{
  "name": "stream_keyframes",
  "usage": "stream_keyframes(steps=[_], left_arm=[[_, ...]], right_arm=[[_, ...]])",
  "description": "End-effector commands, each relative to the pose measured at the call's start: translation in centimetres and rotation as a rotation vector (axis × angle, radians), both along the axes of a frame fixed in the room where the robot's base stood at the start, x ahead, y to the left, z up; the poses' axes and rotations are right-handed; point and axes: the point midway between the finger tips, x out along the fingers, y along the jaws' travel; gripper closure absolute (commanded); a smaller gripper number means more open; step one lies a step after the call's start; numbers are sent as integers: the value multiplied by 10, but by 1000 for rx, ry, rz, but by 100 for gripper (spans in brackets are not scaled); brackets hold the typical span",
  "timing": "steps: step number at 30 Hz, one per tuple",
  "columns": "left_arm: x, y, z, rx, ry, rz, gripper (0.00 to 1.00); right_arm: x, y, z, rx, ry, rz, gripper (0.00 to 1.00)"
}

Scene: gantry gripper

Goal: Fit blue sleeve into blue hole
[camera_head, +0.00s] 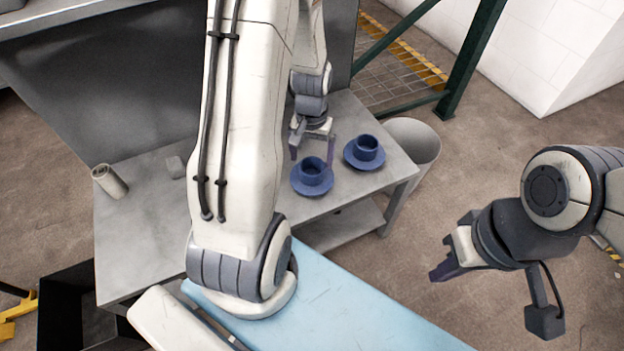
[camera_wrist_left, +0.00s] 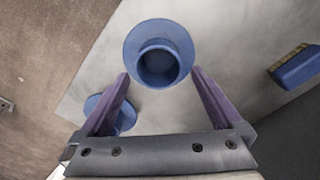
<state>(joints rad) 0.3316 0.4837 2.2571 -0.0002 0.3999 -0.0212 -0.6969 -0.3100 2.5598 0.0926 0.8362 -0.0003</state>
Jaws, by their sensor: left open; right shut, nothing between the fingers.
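Two blue cup-like sleeves with wide round flanges stand upright on the grey table. The nearer sleeve (camera_head: 312,175) is also in the left wrist view (camera_wrist_left: 158,62), just past and between my fingertips. The second sleeve (camera_head: 366,152) stands to its right and further back; a finger partly hides it in the wrist view (camera_wrist_left: 122,118). I cannot tell which one the task means. My left gripper (camera_head: 311,160) is open above the nearer sleeve, holding nothing. My right gripper (camera_head: 436,275) is shut and empty, off the table to the right. I cannot make out a blue hole.
A blue block with a yellow edge (camera_wrist_left: 297,67) lies on the table in the wrist view. A pale cylinder (camera_head: 110,181) and a small grey block (camera_head: 175,167) are at the table's left. A grey bin (camera_head: 425,143) stands off its right edge. My left arm hides the middle.

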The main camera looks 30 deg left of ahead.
Motion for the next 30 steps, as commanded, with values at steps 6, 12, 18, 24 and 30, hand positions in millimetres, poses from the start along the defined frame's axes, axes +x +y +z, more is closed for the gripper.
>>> stream_keyframes(steps=[6, 12, 18, 24, 30], left_arm=[[-3, -3, -36, -1, 4, 0, 0], [-3, -3, -48, 1, 1, 0, 0], [-3, -3, -47, 1, 1, 0, 19], [-3, -3, -47, 1, 1, 0, 92], [-2, -2, -46, 1, 0, 0, 92]], right_arm=[[0, 0, -23, 0, 0, 0, 100], [0, 0, -27, 0, 0, 0, 100], [0, 0, -26, 0, 0, 0, 100], [0, 0, -26, 0, 0, 0, 100], [0, 0, -26, 0, 0, 0, 100]])
